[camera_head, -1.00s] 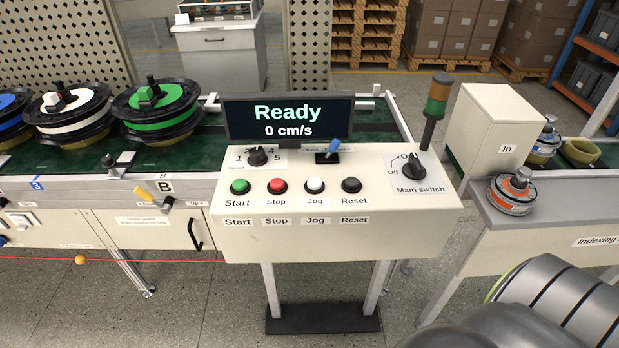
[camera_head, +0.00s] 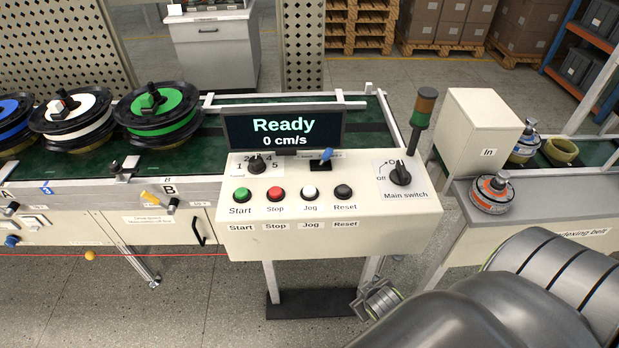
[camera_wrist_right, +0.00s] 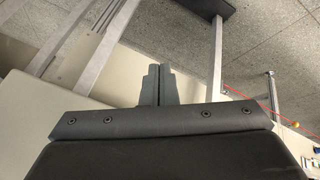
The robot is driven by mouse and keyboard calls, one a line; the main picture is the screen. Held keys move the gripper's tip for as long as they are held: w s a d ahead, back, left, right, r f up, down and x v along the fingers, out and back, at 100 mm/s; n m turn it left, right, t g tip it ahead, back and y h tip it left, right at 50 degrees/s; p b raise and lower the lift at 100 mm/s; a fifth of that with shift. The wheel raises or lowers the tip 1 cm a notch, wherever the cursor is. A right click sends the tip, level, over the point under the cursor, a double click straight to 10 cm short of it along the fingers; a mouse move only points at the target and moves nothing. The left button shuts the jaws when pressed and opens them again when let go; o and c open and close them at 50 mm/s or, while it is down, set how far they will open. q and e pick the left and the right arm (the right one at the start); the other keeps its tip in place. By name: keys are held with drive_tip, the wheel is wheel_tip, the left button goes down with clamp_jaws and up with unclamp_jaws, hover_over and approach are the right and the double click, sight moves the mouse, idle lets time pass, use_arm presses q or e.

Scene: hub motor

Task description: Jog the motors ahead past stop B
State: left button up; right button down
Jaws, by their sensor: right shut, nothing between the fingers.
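Hub motors with a green (camera_head: 178,122), a white (camera_head: 90,128) and a blue (camera_head: 14,128) band sit on the green conveyor belt (camera_head: 205,160) at left. The stop label B (camera_head: 169,189) is on the belt's front rail, below the green motor. The control panel (camera_head: 380,235) carries start (camera_head: 242,194), stop (camera_head: 275,194), jog (camera_head: 309,192) and reset (camera_head: 343,191) buttons. The display (camera_head: 284,128) reads Ready, 0 cm/s. My right gripper (camera_wrist_right: 159,84) is shut and empty in the right wrist view, low beside the panel's legs. My left gripper is out of view.
The panel also has a numbered speed knob (camera_head: 256,163), a blue lever (camera_head: 326,155) and a main switch (camera_head: 400,175). A signal tower (camera_head: 423,108) rises behind its right corner. At right, an indexing belt table (camera_head: 540,215) carries an orange-banded motor (camera_head: 492,194).

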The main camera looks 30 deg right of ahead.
drive_tip(key=w+d+r+n+t+h+p, duration=0.1)
drive_tip(key=w+d+r+t+h+p, duration=0.2)
drive_tip(key=r, duration=1.4)
drive_tip(key=w+r+n+t+h+p, duration=0.15)
drive_tip(key=w+r+t, duration=0.35)
drive_tip(key=r, duration=1.2)
drive_tip(key=w+a+r+n+t+y, duration=0.4)
drive_tip(key=w+r+n+y, duration=0.1)
drive_tip(key=r+n+y, duration=0.15)
drive_tip(key=w+a+r+n+t+y, duration=0.4)
drive_tip(key=w+r+n+t+y, duration=0.15)
drive_tip(key=r+n, duration=0.25)
drive_tip(key=w+a+f+n+g+y, duration=0.25)
drive_tip(key=a+n+g+y, duration=0.35)
drive_tip(key=n, duration=0.6)
drive_tip(key=w+d+f+n+g+h, duration=0.1)
drive_tip(key=d+f+n+g+h, duration=0.3)
drive_tip(key=d+f+g, duration=0.5)
drive_tip(key=shift+w+f+n+h, duration=0.3)
drive_tip(key=shift+f+h, duration=0.35)
drive_tip(key=shift+f, duration=0.15)
drive_tip(key=shift+f, duration=0.1)
